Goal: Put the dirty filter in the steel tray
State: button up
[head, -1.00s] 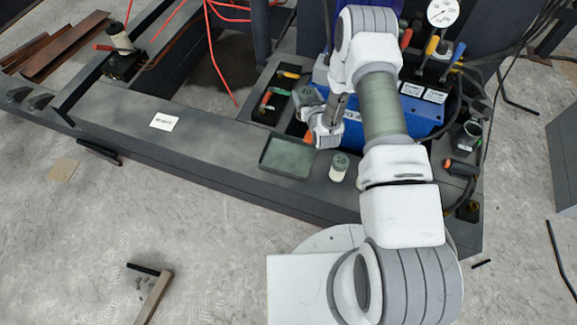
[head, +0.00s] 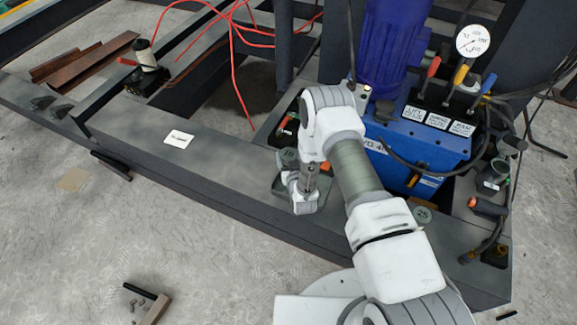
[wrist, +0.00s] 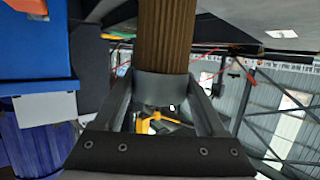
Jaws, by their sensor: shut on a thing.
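My gripper (head: 292,178) is low at the front of the machine frame, over the steel tray (head: 277,187). The wrist view shows the fingers (wrist: 164,86) shut around the grey end of a brown pleated cylinder, the dirty filter (wrist: 166,38). In the head view a dark round end marked 10, seemingly the held filter's (head: 288,157), shows just beyond the gripper. My wrist covers much of the tray. I cannot tell whether the filter touches the tray or hangs above it.
A blue pump unit (head: 415,145) with levers and a gauge (head: 472,41) stands right of the tray. A round cap marked 25 (head: 423,214) is beside my arm.

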jog(key=shift+a+f+b, duration=0.15)
jog(key=shift+f+b, duration=0.75)
jog(key=shift+f, duration=1.1)
jog(key=shift+f, duration=0.25)
jog(key=o, duration=1.6)
jog(key=shift+c, duration=0.2)
jog(key=shift+r, duration=0.1)
